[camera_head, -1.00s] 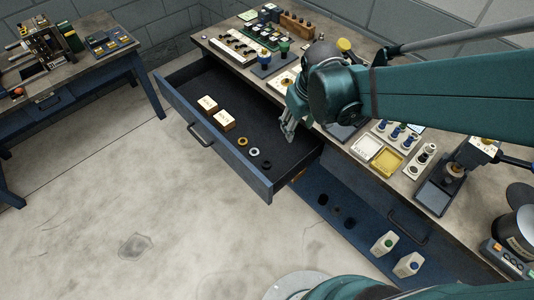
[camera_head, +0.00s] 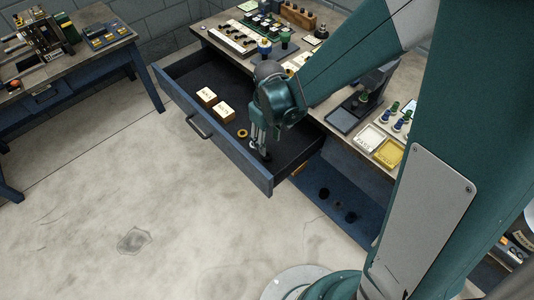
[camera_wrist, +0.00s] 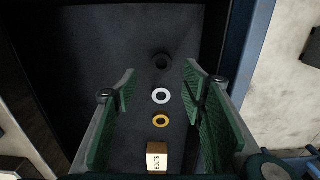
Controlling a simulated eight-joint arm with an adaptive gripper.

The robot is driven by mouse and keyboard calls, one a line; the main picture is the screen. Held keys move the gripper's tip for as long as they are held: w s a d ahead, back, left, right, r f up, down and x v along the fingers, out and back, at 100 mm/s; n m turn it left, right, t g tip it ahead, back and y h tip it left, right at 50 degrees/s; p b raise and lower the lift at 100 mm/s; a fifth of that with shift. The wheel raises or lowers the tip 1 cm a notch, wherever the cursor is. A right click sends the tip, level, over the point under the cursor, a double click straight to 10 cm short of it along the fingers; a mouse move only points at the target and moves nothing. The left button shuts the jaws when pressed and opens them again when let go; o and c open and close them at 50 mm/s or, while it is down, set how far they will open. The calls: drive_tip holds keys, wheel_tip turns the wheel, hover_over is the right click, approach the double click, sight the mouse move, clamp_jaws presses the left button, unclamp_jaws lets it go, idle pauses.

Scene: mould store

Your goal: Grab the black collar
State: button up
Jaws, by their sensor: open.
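The black collar (camera_wrist: 162,61) is a dark ring lying flat on the dark floor of the open drawer, faint against it. In the wrist view it is the farthest of three rings in a row, beyond a white ring (camera_wrist: 161,96) and a yellow ring (camera_wrist: 160,120). My gripper (camera_wrist: 161,68) is open and empty above the row; the black collar shows between and slightly beyond its fingertips. In the head view my gripper (camera_head: 260,148) points down into the drawer's front corner. It hides the white ring there, and I cannot clearly make out the black collar.
The drawer's front wall (camera_head: 213,141) and side walls enclose the rings. Two small boxes (camera_head: 217,106) stand farther along inside. The bench top (camera_head: 233,43) behind carries several trays and parts. Dark round items (camera_head: 337,205) lie on the blue surface below.

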sight(267, 156)
drive_tip(key=shift+a+f, duration=0.25)
drive_tip(key=shift+f, duration=0.25)
drive_tip(key=shift+f, duration=0.1)
drive_tip(key=shift+f+b, duration=0.4)
drive_tip(key=shift+f, duration=0.8)
drive_tip(key=shift+f+b, duration=0.9)
drive_tip(key=shift+f, duration=1.7)
drive_tip(key=c, duration=1)
